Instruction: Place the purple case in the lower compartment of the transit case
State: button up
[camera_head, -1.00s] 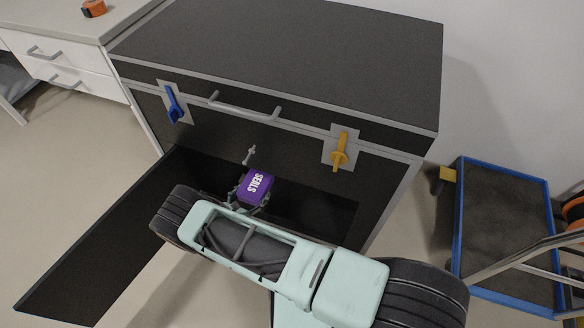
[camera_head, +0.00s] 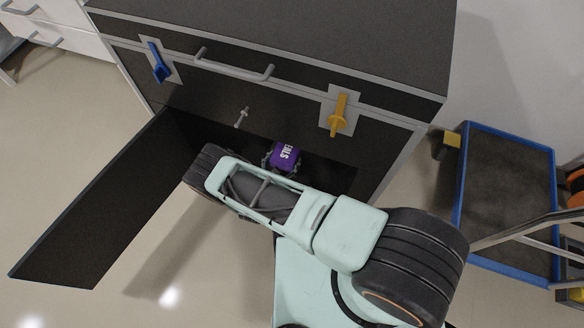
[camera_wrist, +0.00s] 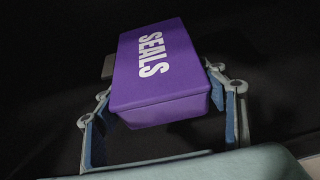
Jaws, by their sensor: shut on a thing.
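The purple case (camera_head: 284,155), lettered "SEALS", is held by my gripper (camera_head: 268,163) at the mouth of the open lower compartment (camera_head: 330,172) of the dark transit case (camera_head: 290,38). In the wrist view the purple case (camera_wrist: 158,72) lies between the two fingers of my gripper (camera_wrist: 160,95), which is shut on it. Behind it the wrist view is nearly black. My arm hides part of the compartment opening and the lower part of the purple case in the head view. I cannot tell whether the purple case touches the compartment floor.
The compartment's door (camera_head: 95,205) hangs open to the left. A blue latch (camera_head: 158,63), a yellow latch (camera_head: 338,114) and a grey handle (camera_head: 234,65) are on the transit case's front. A blue-rimmed cart (camera_head: 505,270) stands at the right. White drawers (camera_head: 40,25) are at the upper left.

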jog(key=d+f, duration=0.2)
jog(key=f, duration=0.1)
jog(key=shift+d+b, duration=0.2)
jog(key=shift+b, duration=0.2)
jog(key=f, duration=0.1)
jog(key=f+b, duration=0.1)
jog(key=f, duration=0.1)
jog(key=shift+d+f+b, duration=0.25)
jog(key=shift+f+b, duration=0.05)
jog(key=shift+b, duration=0.05)
jog(key=shift+r, duration=0.1)
jog(key=o, duration=1.4)
